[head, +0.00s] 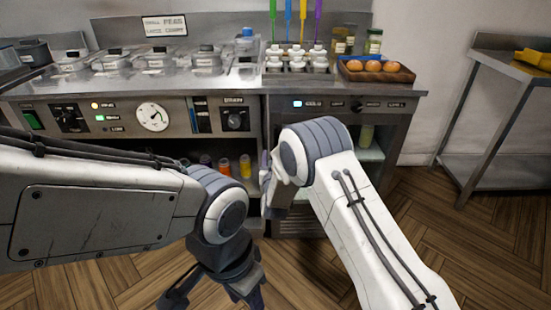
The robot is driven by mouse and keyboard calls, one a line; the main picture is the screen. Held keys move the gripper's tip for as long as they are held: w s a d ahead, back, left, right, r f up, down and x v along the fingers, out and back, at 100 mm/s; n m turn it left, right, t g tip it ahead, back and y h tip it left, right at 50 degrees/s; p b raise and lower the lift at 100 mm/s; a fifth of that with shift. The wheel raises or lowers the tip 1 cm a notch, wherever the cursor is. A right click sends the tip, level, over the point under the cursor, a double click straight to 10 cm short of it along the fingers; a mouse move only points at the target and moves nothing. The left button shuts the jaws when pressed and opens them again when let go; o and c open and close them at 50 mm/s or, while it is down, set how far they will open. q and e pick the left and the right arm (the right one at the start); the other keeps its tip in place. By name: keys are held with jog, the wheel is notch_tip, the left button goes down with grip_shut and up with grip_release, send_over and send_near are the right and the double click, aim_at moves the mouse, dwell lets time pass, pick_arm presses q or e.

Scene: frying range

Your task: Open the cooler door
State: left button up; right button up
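The cooler (378,118) is the right-hand bay under the steel counter, below a panel with a lit display. To the right of my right wrist, a pale lit shelf (370,153) and a jar (367,134) show inside it. My arm hides most of its front, so I cannot tell how far the door stands open or whether I see through glass. My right gripper (272,190) is at the bay's left edge, mostly hidden by its own wrist; its grip and any contact are unclear. My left gripper (212,292) hangs low over the floor, fingers apart and empty.
The counter holds lidded steel pans (140,62), a rack of white bottles (297,62) and a wooden tray (352,75) with eggs. An open bay with coloured bottles (245,165) lies left of the cooler. A steel table (500,70) stands right; wood floor (440,230) is clear between.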

pick_arm(q)
notch_tip(320, 180, down, 3)
jog(key=shift+r+b, duration=0.15)
jog(key=shift+b, duration=0.8)
pick_arm(e)
jog(key=w+f, duration=0.1)
jog(key=w, duration=0.9)
jog(key=shift+w+d+t+h, duration=0.3)
jog(key=shift+w+d, duration=0.1)
jog(key=shift+d, duration=0.05)
jog(key=shift+f, duration=0.1)
grip_shut()
